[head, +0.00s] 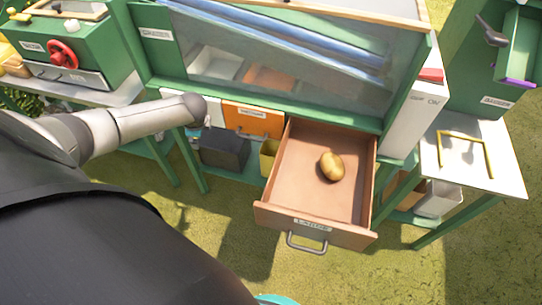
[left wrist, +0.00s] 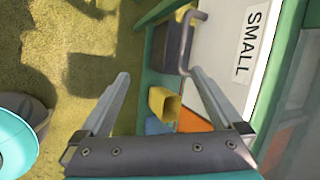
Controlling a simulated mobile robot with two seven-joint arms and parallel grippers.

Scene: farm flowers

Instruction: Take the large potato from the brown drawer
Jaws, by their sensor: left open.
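The large potato (head: 332,167) lies alone on the floor of the brown drawer (head: 290,207), toward its right side. The drawer is pulled open and has a label and a metal handle (head: 307,243) on its front. My left arm reaches in from the left in the head view, ending near the white drawer, left of the brown drawer and apart from it. In the left wrist view my left gripper (left wrist: 160,85) is open and empty, with its fingers spread near a white drawer front (left wrist: 230,40) labelled SMALL. My right gripper is not in view.
An orange drawer (head: 252,118) is closed just left of the brown one. Below are a dark bin (head: 225,150) and a yellow container (head: 268,157). A glass-fronted green cabinet (head: 290,60) overhangs the drawer's back. A side table (head: 470,165) stands right. Grass lies in front.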

